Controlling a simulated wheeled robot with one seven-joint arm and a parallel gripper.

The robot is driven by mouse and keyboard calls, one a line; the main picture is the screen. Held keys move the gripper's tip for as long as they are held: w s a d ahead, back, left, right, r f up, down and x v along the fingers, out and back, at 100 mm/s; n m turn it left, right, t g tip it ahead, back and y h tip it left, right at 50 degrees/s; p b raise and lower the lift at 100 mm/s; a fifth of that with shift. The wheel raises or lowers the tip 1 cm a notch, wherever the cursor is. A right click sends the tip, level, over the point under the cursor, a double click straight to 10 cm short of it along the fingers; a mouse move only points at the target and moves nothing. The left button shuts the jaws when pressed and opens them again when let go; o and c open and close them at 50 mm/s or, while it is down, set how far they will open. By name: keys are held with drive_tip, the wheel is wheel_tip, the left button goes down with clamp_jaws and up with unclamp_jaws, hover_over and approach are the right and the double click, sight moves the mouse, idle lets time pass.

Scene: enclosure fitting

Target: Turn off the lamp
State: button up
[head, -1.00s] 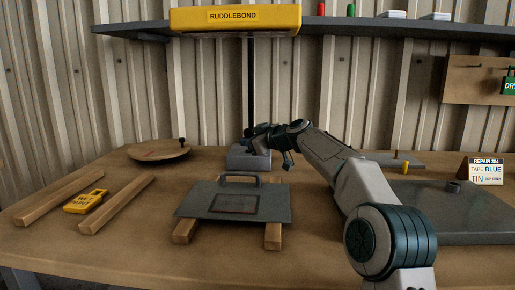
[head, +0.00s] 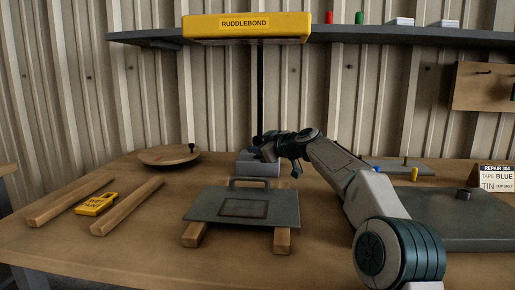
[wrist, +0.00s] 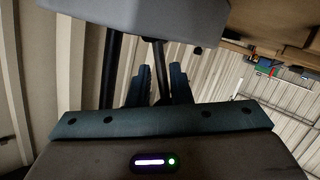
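The lamp has a yellow head (head: 246,26) marked RUDDLEBOND, a thin black post (head: 261,95) and a grey base (head: 246,165) at the back of the bench. The underside of the head looks dark. My gripper (head: 258,143) is at the base, partly covering it. In the wrist view the base (wrist: 140,15) fills the top, and a dark rod (wrist: 160,70) reaches from it between the two fingers of my gripper (wrist: 160,80). The fingers stand apart on either side of the rod. Contact with it cannot be made out.
A grey plate with a handle (head: 243,207) lies on wooden strips in front of the base. A yellow tool (head: 97,204) lies between two wooden bars at left. A round board (head: 168,155) is behind. A large grey slab (head: 455,218) and sign (head: 496,177) are right.

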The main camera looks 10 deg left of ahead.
drive_tip(key=b+v, duration=0.2)
drive_tip(key=v, duration=1.1)
drive_tip(key=shift+s+d, duration=0.25)
drive_tip(key=shift+s, duration=0.05)
drive_tip(key=shift+r, duration=0.1)
drive_tip(key=s+d+r+m+g+h+p, duration=0.1)
drive_tip(key=s+d+m+h+p, duration=0.3)
drive_tip(key=s+p, duration=0.7)
drive_tip(key=s+d+r+m+g+h+p, duration=0.1)
drive_tip(key=s+d+m+g+h+p, duration=0.2)
drive_tip(key=s+d+p, duration=0.4)
drive_tip(key=s+d+r+m+g+h+p, duration=0.1)
drive_tip(key=s+d+m+h+p, duration=0.4)
drive_tip(key=s+p, duration=1.1)
drive_tip(key=s+d+m+g, duration=0.1)
drive_tip(key=s+m, duration=0.1)
drive_tip(key=s, duration=0.3)
drive_tip(key=shift+s+d+r+m+g, duration=0.2)
drive_tip(key=shift+d+r+m+g, duration=0.1)
drive_tip(key=shift+d, duration=0.05)
